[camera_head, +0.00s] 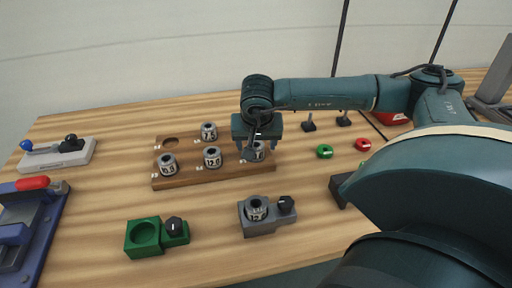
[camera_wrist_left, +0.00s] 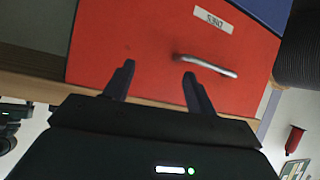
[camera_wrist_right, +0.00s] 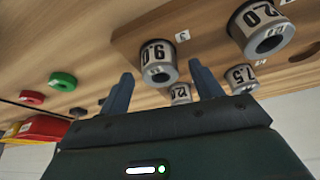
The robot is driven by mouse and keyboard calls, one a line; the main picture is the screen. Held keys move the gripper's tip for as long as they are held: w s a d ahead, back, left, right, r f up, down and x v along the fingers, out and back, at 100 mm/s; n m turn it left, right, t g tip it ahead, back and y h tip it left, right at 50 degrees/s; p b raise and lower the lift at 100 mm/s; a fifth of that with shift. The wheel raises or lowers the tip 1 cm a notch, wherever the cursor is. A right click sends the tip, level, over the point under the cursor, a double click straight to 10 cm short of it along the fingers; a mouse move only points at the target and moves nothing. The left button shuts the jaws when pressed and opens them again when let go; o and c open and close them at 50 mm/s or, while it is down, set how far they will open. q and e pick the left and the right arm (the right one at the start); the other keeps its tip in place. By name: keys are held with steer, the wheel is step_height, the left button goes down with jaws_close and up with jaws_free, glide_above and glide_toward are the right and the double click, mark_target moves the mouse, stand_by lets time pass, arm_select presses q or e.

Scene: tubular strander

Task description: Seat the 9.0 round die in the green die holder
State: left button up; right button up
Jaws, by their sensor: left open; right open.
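The 9.0 round die (camera_wrist_right: 158,65) is a grey ring with a white label in the right wrist view, between the fingertips of my right gripper (camera_wrist_right: 160,75). In the head view the die (camera_head: 257,153) stands at the right end of the wooden rack, under my right gripper (camera_head: 258,138), partly hidden by it. The right gripper is open; I cannot tell whether its fingers touch the die. The green die holder (camera_head: 130,246) stands at the front left with an empty round recess. My left gripper (camera_wrist_left: 158,72) is open and empty before a red drawer front.
The wooden rack (camera_head: 215,178) also holds several other dies and an empty recess. A grey holder (camera_head: 262,228) with a die stands in front. A blue tool with a red handle (camera_head: 32,183) is at left. Green (camera_head: 325,152) and red rings (camera_head: 363,144) lie at right.

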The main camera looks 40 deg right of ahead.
steer(key=shift+f, duration=0.2)
steer(key=shift+c, duration=0.5)
steer(key=shift+w, duration=0.1)
jaws_close()
